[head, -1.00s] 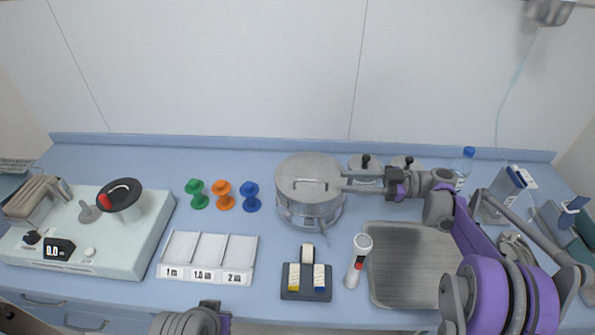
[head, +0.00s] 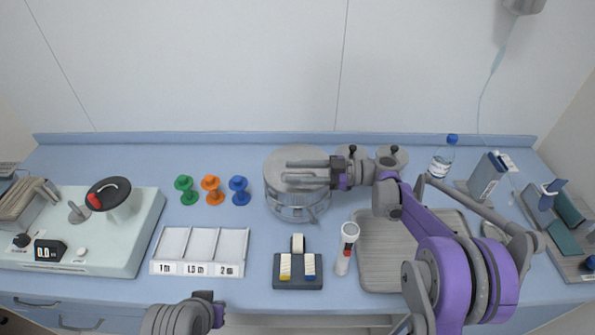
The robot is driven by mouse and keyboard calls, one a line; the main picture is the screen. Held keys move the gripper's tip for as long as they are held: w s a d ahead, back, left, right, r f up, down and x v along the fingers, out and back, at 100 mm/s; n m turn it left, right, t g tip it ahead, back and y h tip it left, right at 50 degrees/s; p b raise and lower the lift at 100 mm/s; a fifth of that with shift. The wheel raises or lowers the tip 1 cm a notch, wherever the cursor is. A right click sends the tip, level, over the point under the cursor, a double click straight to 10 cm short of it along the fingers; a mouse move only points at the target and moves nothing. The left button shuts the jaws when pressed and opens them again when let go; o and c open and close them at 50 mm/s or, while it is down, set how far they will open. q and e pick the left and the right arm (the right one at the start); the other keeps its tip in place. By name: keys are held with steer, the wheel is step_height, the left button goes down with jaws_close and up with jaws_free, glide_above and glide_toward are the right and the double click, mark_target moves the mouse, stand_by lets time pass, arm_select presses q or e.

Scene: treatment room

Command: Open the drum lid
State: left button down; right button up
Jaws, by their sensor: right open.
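The round metal drum (head: 292,207) stands on the blue counter near the middle of the head view. Its flat lid (head: 300,154) lies on top. My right gripper (head: 288,172) reaches in from the right over the lid, with its two fingers pointing left and spread apart. The lid's handle is mostly hidden by the fingers, and I cannot tell whether they touch it. My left gripper (head: 212,306) is at the bottom edge, away from the drum, and its jaws do not show clearly.
Green (head: 187,190), orange (head: 212,190) and blue (head: 240,190) spools stand left of the drum. A three-part labelled tray (head: 200,268), a dark block with small rolls (head: 298,283) and a white tube (head: 345,255) lie in front. A metal tray (head: 380,275) lies to the right.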

jaws_close()
stand_by(1.4)
